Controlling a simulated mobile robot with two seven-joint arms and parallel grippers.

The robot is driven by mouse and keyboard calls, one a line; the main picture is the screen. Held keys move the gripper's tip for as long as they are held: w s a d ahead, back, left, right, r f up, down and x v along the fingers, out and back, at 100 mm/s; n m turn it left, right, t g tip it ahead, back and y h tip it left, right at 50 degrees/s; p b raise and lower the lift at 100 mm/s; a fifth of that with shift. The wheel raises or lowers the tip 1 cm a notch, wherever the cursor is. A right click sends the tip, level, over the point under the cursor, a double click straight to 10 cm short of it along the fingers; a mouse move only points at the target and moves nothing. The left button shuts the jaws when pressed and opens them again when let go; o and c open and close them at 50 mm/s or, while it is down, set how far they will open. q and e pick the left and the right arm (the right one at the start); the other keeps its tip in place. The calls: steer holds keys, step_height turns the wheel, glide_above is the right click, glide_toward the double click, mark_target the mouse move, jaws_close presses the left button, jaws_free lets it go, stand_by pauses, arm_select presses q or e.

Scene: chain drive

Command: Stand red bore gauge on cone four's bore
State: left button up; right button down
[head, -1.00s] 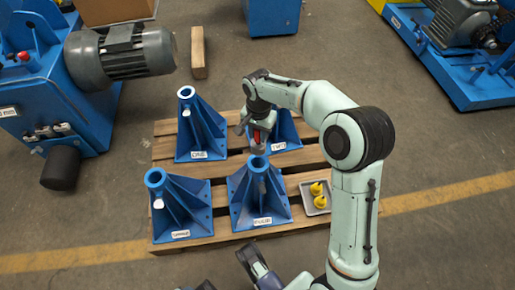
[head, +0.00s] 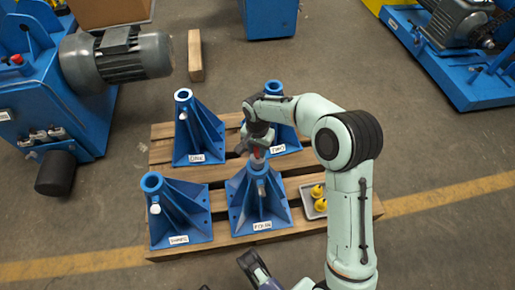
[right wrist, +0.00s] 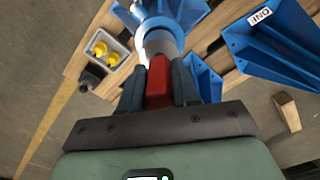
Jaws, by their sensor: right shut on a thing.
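The red bore gauge (head: 257,153) has a red grip and a grey metal end. My right gripper (head: 254,147) is shut on its red part, which also shows between the fingers in the right wrist view (right wrist: 158,88). The metal end (right wrist: 160,45) is at the ring-shaped top of cone four (right wrist: 160,24). Cone four (head: 258,205) is the front right blue stand on the pallet. I cannot tell whether the metal end is inside the bore or just above it. My left gripper (head: 256,268) shows in part at the bottom edge; its jaw state is unclear.
Cone one (head: 197,135), cone two (head: 287,135) and the front left cone (head: 180,215) stand on the wooden pallet (head: 222,178). A grey tray (head: 307,200) with yellow pieces (head: 319,205) lies right of cone four. A motor (head: 118,57) stands back left.

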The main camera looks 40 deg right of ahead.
arm_select(q)
steer(key=shift+w+a+f, duration=0.2)
steer(key=shift+w+f, duration=0.05)
steer(key=shift+f, duration=0.05)
arm_select(e)
steer(key=shift+f, duration=0.55)
steer(key=c, duration=0.8)
jaws_free()
arm_select(q)
steer(key=s+d+r+g+p, duration=0.1)
steer(key=s+d+r+p, duration=0.2)
steer(key=s+r, duration=0.1)
steer(key=shift+s+h, duration=0.4)
steer(key=shift+s, duration=0.25)
arm_select(e)
step_height(320, 180, up, 13)
steer(key=shift+r, duration=0.1)
arm_select(q)
steer(key=shift+a+f, duration=0.1)
